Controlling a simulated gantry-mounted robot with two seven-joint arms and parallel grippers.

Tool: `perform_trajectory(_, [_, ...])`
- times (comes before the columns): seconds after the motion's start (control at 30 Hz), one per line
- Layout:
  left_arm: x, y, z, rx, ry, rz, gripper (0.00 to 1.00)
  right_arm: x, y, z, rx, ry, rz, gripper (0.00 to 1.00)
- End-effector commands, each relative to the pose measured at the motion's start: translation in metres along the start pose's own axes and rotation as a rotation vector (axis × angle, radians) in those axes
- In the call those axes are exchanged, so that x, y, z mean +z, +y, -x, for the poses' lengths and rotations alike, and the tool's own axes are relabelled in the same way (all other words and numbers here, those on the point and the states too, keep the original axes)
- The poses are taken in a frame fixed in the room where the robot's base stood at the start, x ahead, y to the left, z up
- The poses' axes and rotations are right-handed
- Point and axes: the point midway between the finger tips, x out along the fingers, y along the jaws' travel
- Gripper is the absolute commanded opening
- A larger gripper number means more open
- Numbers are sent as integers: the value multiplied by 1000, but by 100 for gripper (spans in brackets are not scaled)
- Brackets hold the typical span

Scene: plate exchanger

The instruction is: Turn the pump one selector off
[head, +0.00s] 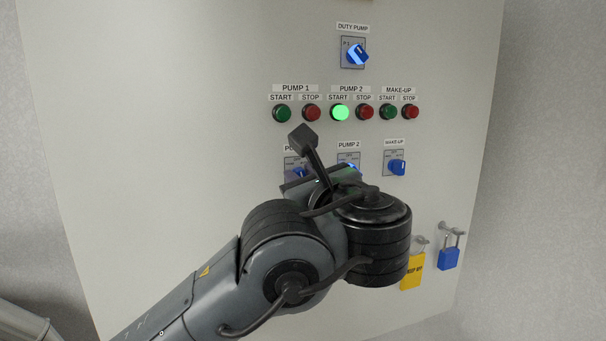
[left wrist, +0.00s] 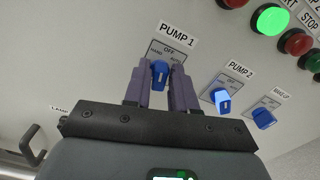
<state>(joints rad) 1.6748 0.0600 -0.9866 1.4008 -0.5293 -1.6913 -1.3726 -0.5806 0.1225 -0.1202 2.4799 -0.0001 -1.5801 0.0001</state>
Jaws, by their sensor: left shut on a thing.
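The pump one selector is a blue knob (left wrist: 159,76) on a small plate under the PUMP 1 label, with HAND, OFF and AUTO marks. My left gripper (left wrist: 162,84) has one finger on each side of this knob and is shut on it. In the left wrist view the knob's upper end lies just below the OFF mark; its exact setting is hard to tell. In the head view the selector (head: 298,171) is partly hidden by my left arm, which comes up from the lower left. My right gripper is not in view.
The pump 2 selector (head: 350,168) and make-up selector (head: 397,167) sit to the right. Above are start and stop buttons, with the pump 2 start (head: 340,112) lit green, and the duty pump selector (head: 357,55). A yellow tag (head: 413,271) and blue padlock (head: 448,258) hang lower right.

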Motion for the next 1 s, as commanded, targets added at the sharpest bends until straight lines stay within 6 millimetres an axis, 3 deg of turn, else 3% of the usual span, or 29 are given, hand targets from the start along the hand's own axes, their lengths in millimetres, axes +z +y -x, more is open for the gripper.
perform_trajectory(0.4, [1, -1, 0, 2, 0, -227, 0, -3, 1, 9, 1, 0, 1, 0])
perform_trajectory(1.0, [1, -1, 0, 1, 0, -267, 0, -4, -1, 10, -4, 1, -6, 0])
